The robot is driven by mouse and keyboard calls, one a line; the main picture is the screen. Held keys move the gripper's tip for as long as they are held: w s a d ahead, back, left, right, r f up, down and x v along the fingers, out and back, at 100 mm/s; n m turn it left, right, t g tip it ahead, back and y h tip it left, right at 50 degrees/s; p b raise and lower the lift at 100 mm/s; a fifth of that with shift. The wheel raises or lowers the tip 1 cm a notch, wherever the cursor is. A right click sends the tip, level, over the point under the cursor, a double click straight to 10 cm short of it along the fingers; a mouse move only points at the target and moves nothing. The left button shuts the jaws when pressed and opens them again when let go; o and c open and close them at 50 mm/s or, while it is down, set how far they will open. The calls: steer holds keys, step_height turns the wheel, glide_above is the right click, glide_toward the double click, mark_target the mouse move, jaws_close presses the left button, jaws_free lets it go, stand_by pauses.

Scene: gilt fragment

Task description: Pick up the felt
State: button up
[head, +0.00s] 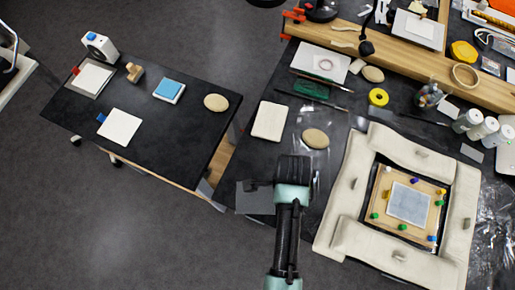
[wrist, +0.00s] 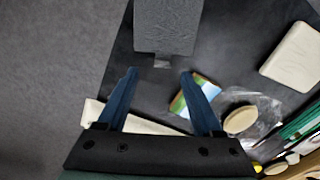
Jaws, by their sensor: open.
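A flat grey textured piece, which looks like the felt (head: 256,198), lies on the dark workbench (head: 245,150) near its left front edge. In the wrist view the felt (wrist: 166,25) is at the top centre, just beyond the fingertips, and its upper end is cut off by the picture edge. My gripper (head: 292,172) is above the bench, to the right of the felt in the head view. In the wrist view my gripper (wrist: 160,74) is open with its two blue fingers apart and nothing held between them. In the head view my arm hides part of the bench.
A pale slab (head: 270,120) and a tan oval pad (head: 315,138) lie behind the felt. A colourful packet (wrist: 194,95) is by the right finger. A padded pale border (head: 345,190) surrounds a wooden frame to the right. A separate dark table (head: 150,140) stands left, across a gap.

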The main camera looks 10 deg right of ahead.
mark_target(259, 197)
steer(key=shift+w+d+f+p, duration=0.1)
steer(key=shift+f+p, duration=0.15)
steer(key=shift+f, duration=1.05)
steer(key=shift+w+d+f+p, duration=0.1)
steer(key=shift+f+p, duration=0.1)
steer(key=shift+f, duration=1.05)
jaws_close()
